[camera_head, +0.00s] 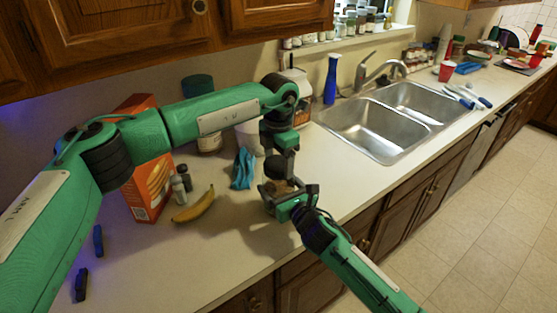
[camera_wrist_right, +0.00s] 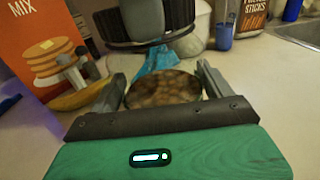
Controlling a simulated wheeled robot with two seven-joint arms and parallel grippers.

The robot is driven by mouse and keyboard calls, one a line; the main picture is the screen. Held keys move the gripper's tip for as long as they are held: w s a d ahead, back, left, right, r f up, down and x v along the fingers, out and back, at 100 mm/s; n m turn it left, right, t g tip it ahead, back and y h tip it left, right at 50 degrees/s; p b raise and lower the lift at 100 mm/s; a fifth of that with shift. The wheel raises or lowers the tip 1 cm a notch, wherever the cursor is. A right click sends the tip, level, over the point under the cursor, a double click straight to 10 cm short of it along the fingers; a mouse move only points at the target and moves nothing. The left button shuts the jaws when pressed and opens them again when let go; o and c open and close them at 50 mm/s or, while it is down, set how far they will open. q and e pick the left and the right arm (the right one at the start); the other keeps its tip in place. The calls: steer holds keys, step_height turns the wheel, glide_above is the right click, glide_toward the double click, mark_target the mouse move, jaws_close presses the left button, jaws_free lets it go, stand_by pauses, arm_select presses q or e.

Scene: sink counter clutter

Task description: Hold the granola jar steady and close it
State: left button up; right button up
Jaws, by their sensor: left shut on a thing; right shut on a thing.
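The granola jar (camera_wrist_right: 162,88) stands on the counter, its brown contents showing between my right gripper's fingers in the right wrist view. My right gripper (camera_wrist_right: 166,88) is shut on the jar from the front; in the head view it (camera_head: 287,195) sits near the counter edge. My left gripper (camera_head: 278,152) comes down from above and is shut on a dark round lid (camera_head: 274,167). The lid also shows at the top of the right wrist view (camera_wrist_right: 150,43), above and apart from the jar's mouth. The grippers partly hide the jar in the head view.
An orange mix box (camera_head: 147,185), small shakers (camera_head: 181,184), a banana (camera_head: 194,207) and a blue cloth (camera_head: 243,168) lie left of the jar. A blue bottle (camera_head: 331,80) and double sink (camera_head: 376,125) are to the right. The front counter left of the jar is mostly clear.

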arm_select(q)
steer(key=m, duration=0.6)
steer(key=o, duration=1.1)
steer(key=shift+r, duration=0.1)
steer(key=shift+r, duration=2.2)
steer(key=shift+c, duration=0.4)
steer(key=n, duration=0.2)
steer(key=r+n, duration=0.1)
steer(key=n, duration=0.2)
steer(key=shift+d+r+n, duration=0.1)
steer(key=shift+r+n, duration=0.2)
steer(key=shift+r, duration=0.1)
steer(key=n, duration=0.1)
steer(key=r+n, duration=0.1)
steer(key=n, duration=0.3)
steer(key=shift+r, duration=0.3)
